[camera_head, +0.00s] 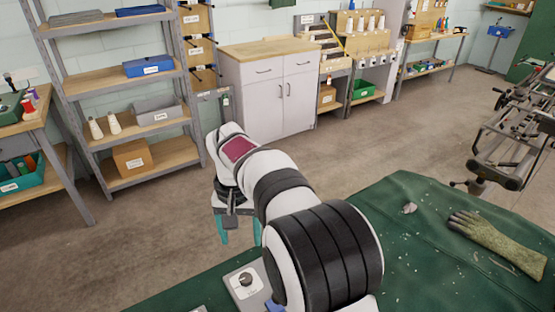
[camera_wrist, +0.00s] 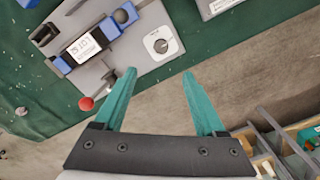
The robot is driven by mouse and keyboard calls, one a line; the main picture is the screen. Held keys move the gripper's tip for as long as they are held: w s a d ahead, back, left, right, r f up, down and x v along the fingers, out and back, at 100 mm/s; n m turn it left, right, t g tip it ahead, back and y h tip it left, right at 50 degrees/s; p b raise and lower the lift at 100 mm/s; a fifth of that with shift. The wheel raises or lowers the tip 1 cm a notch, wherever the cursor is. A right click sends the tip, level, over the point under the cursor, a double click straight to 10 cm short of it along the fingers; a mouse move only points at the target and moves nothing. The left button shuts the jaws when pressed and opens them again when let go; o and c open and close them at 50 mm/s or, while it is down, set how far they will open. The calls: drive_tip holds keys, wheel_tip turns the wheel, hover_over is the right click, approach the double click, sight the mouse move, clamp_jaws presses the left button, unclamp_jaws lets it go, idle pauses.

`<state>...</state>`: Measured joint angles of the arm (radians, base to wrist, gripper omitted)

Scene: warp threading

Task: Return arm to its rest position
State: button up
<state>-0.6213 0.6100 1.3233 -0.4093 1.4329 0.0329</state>
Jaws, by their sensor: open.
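My gripper (camera_head: 239,232) has teal fingers and hangs at the end of my white and black arm, pointing down beside the green-covered table (camera_head: 405,255). In the wrist view the two teal fingers of my gripper (camera_wrist: 158,100) are spread apart with nothing between them. Below them in that view are the edge of the green cloth (camera_wrist: 40,100) and the bare floor (camera_wrist: 245,70). My arm hides part of the table in the head view.
A grey device (camera_wrist: 130,45) with a dial, blue parts and a red knob sits at the table edge. A glove (camera_head: 497,243) lies on the cloth. Shelves (camera_head: 130,75), a cabinet (camera_head: 268,90) and a metal machine (camera_head: 515,130) stand beyond open floor. A wooden bin (camera_wrist: 290,140) shows lower right.

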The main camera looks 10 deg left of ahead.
drive_tip(key=s+d+r+m+y, duration=0.1)
drive_tip(key=s+d+r+m, duration=0.2)
drive_tip(key=s+d, duration=0.6)
drive_tip(key=s+d+r+m, duration=0.25)
drive_tip(key=s+d, duration=0.35)
drive_tip(key=d, duration=0.6)
drive_tip(key=s+d+f+m, duration=0.2)
drive_tip(key=s+d+f, duration=0.1)
drive_tip(key=s, duration=0.7)
drive_tip(key=shift+s+y, duration=0.15)
drive_tip(key=shift+y, duration=0.25)
